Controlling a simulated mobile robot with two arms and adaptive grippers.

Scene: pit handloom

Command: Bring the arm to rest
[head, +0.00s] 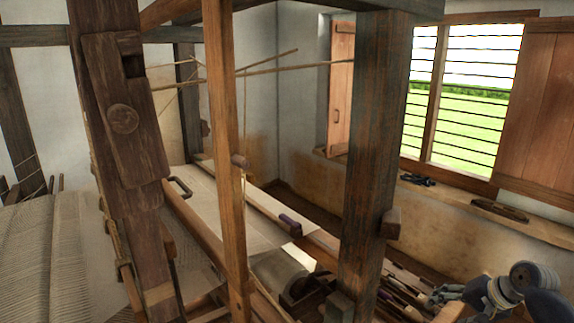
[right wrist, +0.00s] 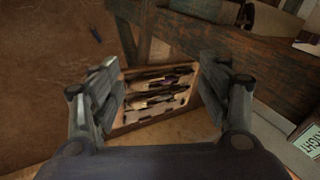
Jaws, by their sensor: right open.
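My right arm comes in at the lower right of the head view, and its gripper (head: 440,298) reaches in beside the dark loom post. In the right wrist view the right gripper (right wrist: 160,92) is open, its two fingers wide apart with nothing between them. Beyond the fingers and below them lies a wooden tray (right wrist: 132,127) holding several slim dark and light tools. My left gripper is not in the head view.
A thick loom post (head: 372,150) stands close to my right arm. Another post (head: 125,150) stands at left. White cloth (head: 205,200) stretches across the loom. Dark items lie on the window ledge (head: 455,205). A wooden beam (right wrist: 230,60) runs beside the tray.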

